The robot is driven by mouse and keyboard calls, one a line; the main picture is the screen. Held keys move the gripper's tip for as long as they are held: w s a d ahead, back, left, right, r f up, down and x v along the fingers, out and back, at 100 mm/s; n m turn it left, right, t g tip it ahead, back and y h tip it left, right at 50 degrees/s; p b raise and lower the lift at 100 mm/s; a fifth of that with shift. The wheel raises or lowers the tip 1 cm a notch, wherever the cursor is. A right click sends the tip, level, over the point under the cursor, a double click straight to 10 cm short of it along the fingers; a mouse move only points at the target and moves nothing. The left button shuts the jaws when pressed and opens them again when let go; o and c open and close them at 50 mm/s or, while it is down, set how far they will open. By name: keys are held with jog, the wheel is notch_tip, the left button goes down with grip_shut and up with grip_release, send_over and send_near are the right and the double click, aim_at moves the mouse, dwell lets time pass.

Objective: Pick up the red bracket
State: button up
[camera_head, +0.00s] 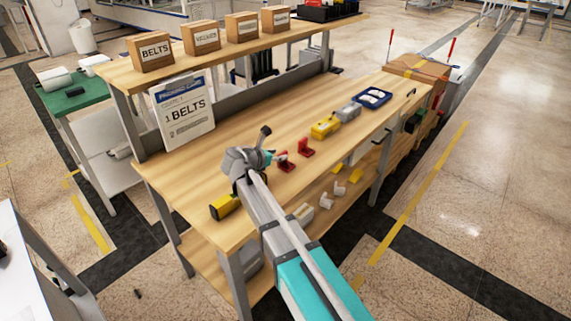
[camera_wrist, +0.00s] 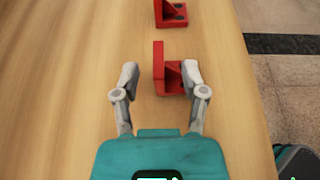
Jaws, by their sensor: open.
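Two red brackets stand on the wooden bench. The nearer red bracket (camera_head: 285,162) is beside my gripper (camera_head: 264,147); it also shows in the wrist view (camera_wrist: 159,68), partly between the open fingers. My gripper (camera_wrist: 160,74) is open and empty. Whether a finger touches the nearer bracket cannot be told.
The wooden bench (camera_head: 232,121) also bears a yellow item (camera_head: 325,127), a grey item (camera_head: 348,111) and a blue tray (camera_head: 384,96). Another yellow item (camera_head: 224,206) lies at the near edge. A shelf with boxes (camera_head: 152,52) overhangs the back.

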aim_at(283, 153)
jog(key=shift+b+x, duration=0.65)
jog(key=shift+x, duration=1.55)
grip_shut()
